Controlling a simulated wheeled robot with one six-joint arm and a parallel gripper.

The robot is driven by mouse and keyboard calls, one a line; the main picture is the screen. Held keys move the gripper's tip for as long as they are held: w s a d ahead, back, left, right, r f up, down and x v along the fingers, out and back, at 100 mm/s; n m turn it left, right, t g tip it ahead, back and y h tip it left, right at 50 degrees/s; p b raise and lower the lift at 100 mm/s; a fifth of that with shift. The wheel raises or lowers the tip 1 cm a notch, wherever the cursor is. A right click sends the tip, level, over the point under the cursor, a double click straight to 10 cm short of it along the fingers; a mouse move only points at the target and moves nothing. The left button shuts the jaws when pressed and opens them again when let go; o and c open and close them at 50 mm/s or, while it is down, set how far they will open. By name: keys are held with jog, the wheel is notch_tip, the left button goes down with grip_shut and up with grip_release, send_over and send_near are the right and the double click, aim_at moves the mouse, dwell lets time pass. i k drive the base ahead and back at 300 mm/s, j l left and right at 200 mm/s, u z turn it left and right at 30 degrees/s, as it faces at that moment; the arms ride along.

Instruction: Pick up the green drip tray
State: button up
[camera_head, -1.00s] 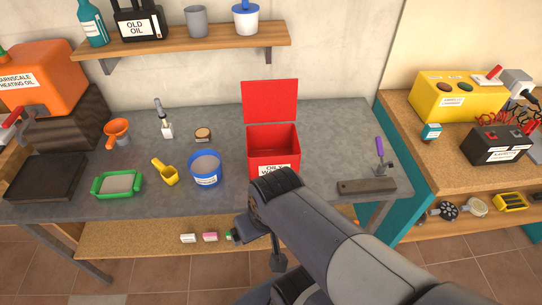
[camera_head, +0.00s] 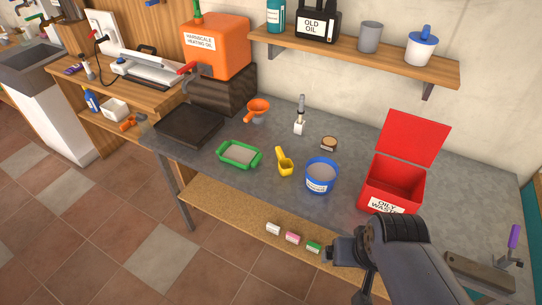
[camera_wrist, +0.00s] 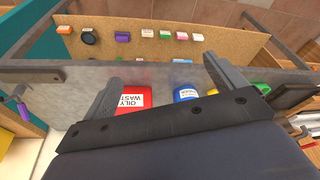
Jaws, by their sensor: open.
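The green drip tray (camera_head: 224,160) lies flat on the grey workbench (camera_head: 225,195), left of the yellow scoop (camera_head: 285,162) in the head view. It has a green rim with end handles and a greyish inside. My gripper (camera_head: 338,250) is in front of the bench's front edge, right of the tray and well apart from it. In the wrist view my gripper (camera_wrist: 161,70) shows two spread fingers with nothing held between them. A small green patch beside the right finger there may be the tray, mostly hidden.
A blue bucket (camera_head: 321,178) and a red oily-waste bin (camera_head: 390,185) stand right of the scoop. A dark flat tray (camera_head: 188,125) and orange funnel (camera_head: 257,108) are near the drip tray. Small boxes sit on the lower shelf (camera_head: 235,215). The floor in front is clear.

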aim_at(241, 155)
jog(key=i+j+u, duration=0.15)
jog(key=i+j, duration=0.2)
jog(key=i, duration=0.15)
jog(key=i+j+u, duration=0.15)
jog(key=i, duration=0.3)
jog(key=j, duration=0.1)
